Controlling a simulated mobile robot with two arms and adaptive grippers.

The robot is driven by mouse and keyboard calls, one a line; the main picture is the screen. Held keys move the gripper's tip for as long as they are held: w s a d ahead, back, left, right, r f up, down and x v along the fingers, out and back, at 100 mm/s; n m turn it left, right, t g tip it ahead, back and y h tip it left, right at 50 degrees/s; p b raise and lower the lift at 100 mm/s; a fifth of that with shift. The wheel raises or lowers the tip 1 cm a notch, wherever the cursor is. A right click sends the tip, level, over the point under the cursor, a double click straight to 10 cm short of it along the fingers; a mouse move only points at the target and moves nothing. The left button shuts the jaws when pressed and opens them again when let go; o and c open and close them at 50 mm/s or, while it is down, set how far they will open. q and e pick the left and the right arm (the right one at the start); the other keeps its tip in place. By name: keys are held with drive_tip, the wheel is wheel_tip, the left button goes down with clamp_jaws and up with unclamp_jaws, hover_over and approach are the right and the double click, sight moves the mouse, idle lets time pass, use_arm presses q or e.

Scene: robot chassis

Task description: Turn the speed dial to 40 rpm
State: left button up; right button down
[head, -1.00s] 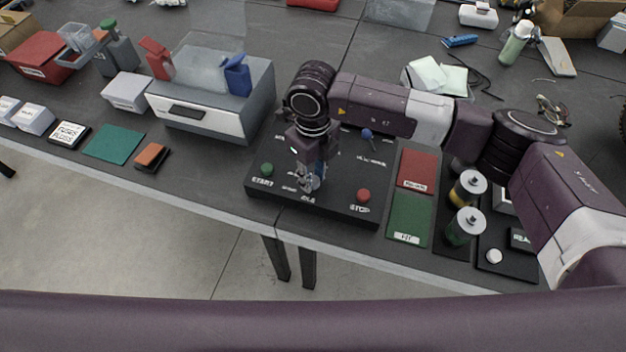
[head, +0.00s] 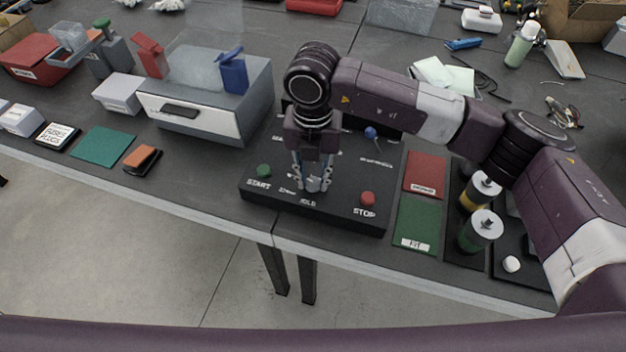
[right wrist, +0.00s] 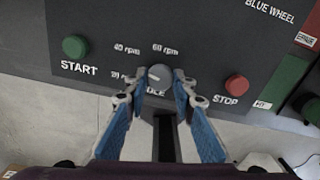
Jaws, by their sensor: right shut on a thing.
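The speed dial (right wrist: 159,74) is a small round grey knob with a pale pointer mark. It sits on the dark control panel (head: 255,198), with 40 rpm and 60 rpm printed above it and IDLE below. The pointer seems to lean toward the upper left, but its exact setting is too small to tell. My right gripper (right wrist: 158,80) is shut on the dial, with one fingertip on each side. In the head view the right gripper (head: 313,184) points down at the panel's front, and its fingers mostly hide the dial. My left gripper is not in view.
The green START button (head: 264,171) is left of the dial, and the red STOP button (head: 367,199) is right. A blue-knobbed lever (head: 371,133) stands behind. Red (head: 425,174) and green (head: 417,222) mats and two canisters lie to the right.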

sight(313, 182)
drive_tip(key=shift+m+b, duration=0.55)
drive_tip(key=shift+m, duration=0.75)
drive_tip(key=shift+r, duration=0.1)
drive_tip(key=c, duration=1.6)
unclamp_jaws()
wheel_tip(313, 182, up, 12)
drive_tip(key=shift+f, duration=0.1)
